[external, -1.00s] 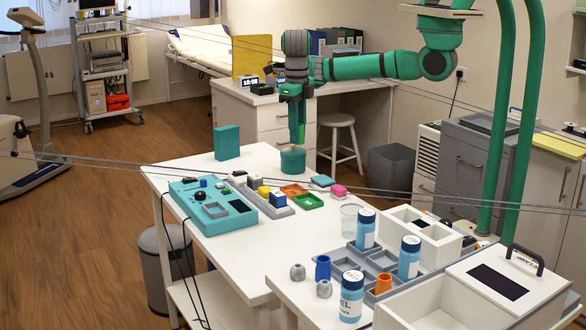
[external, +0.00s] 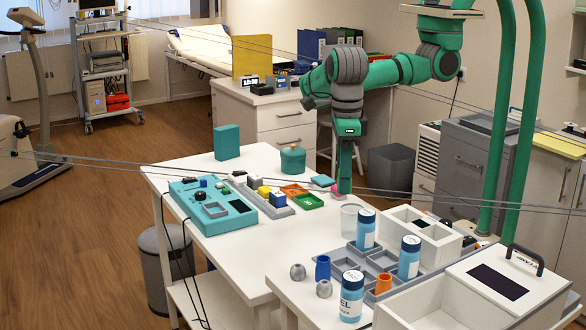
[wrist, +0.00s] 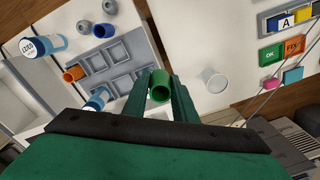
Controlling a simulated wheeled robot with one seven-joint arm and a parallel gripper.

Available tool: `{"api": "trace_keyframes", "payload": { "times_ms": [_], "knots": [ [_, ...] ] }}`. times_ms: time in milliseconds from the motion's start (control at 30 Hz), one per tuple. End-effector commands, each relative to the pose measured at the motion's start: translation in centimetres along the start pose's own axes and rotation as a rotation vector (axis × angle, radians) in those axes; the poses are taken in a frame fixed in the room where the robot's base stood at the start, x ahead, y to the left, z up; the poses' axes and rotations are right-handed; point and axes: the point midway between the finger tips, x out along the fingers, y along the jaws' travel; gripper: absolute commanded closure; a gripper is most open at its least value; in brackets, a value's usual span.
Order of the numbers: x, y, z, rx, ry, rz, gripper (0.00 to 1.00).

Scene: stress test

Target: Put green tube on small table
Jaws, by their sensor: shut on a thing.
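The green tube (wrist: 160,92) shows in the wrist view, gripped between the two long green fingers of my gripper (wrist: 160,84). In the external view my gripper (external: 345,186) points down over the back right part of the white table (external: 250,245). There the tube cannot be told apart from the green fingers. The fingertips look near the tabletop, but their height above it is unclear. I cannot tell which of the white surfaces is the small table.
A clear cup (external: 349,219) stands just in front of my gripper. A grey compartment tray (external: 345,256), blue-capped bottles (external: 410,258) and an orange tube (external: 384,283) are at front right. A teal round container (external: 292,160) and colored trays (external: 309,201) lie to the left.

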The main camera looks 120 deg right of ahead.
Motion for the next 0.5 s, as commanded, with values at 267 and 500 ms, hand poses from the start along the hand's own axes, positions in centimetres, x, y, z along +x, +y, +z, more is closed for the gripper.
{"api": "trace_keyframes", "payload": {
  "times_ms": [267, 500],
  "knots": [
    [0.2, 8.5, -8.0, -0.151, -0.004, 0.002, 1.00],
    [0.4, 13.9, -15.2, -0.267, -0.007, 0.003, 1.00]
  ]
}}
